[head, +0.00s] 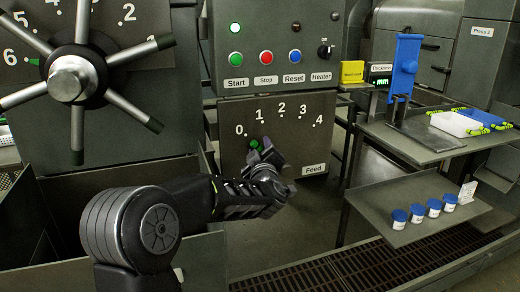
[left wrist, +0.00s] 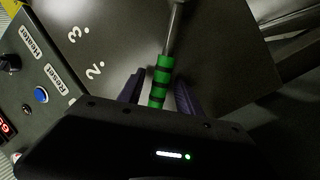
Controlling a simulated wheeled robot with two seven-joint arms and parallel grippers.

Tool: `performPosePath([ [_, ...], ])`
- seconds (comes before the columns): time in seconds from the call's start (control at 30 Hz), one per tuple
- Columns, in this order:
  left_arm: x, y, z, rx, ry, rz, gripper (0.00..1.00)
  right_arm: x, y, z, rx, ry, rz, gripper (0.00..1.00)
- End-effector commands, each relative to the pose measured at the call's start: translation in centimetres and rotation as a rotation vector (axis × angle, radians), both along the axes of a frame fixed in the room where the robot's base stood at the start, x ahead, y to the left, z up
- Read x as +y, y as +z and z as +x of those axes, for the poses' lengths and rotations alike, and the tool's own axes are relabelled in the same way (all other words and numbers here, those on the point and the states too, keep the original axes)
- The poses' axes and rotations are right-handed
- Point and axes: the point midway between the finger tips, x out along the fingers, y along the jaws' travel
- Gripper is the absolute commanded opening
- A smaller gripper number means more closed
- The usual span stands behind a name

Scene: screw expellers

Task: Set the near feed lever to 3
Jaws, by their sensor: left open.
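The near feed lever has a green handle (head: 254,143) that shows just below the 0 and 1 on the Feed panel (head: 305,145); the gripper hides the rest there. In the left wrist view its green-and-black striped handle (left wrist: 160,82) and metal rod (left wrist: 174,30) show. My left gripper (head: 265,153) is in front of the panel. In the left wrist view its two dark fingers (left wrist: 159,90) are open, one on each side of the handle, with small gaps visible. My right gripper is in neither view.
A control box with Start, Stop, Reset and Heater (head: 278,55) is above the panel. A large spoked handwheel (head: 75,78) is at left. A shelf (head: 375,200) with several blue-capped jars (head: 416,213) and a bench (head: 430,138) stand at right.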

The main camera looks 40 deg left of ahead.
Motion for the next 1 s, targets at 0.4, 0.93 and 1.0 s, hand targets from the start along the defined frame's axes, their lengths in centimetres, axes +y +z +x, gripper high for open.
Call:
performPosePath([
  [0.4, 0.05, 0.0, 0.04, 0.0, 0.0, 0.0, 0.28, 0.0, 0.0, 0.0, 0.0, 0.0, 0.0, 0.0],
  [0.93, 0.04, -0.01, 0.03, -0.001, 0.0, -0.001, 0.0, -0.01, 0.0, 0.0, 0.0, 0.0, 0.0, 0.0],
  [1.0, 0.04, -0.01, 0.03, -0.001, 0.0, -0.001, 0.0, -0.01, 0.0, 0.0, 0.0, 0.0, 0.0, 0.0],
])
